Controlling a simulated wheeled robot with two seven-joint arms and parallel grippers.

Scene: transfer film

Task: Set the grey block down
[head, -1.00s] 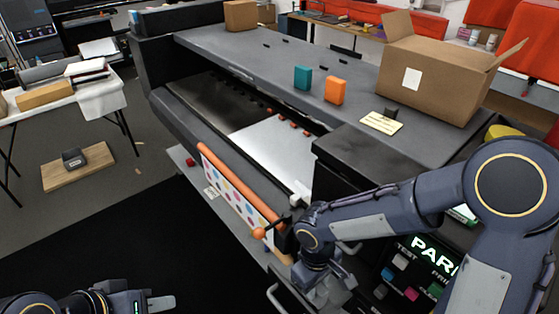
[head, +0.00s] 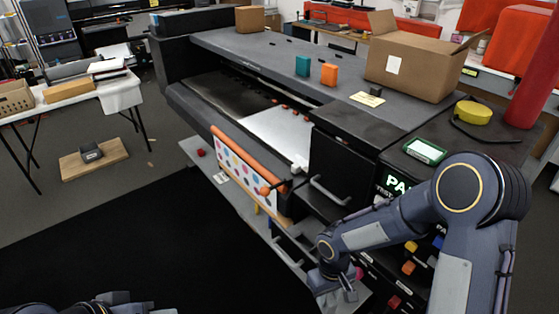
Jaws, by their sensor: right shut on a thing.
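My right gripper (head: 335,285) is low in front of the machine's right end, beside its drawers, and points down. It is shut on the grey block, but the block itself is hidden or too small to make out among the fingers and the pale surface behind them. My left gripper (head: 130,304) is at the bottom left edge over the black mat, partly cut off; its fingers do not show clearly.
The large machine (head: 345,92) fills the middle; its top holds a teal block (head: 303,65), an orange block (head: 329,75) and an open carton (head: 418,65). A dark grey item (head: 91,152) sits on a wooden board (head: 70,166). The black mat (head: 130,240) is clear.

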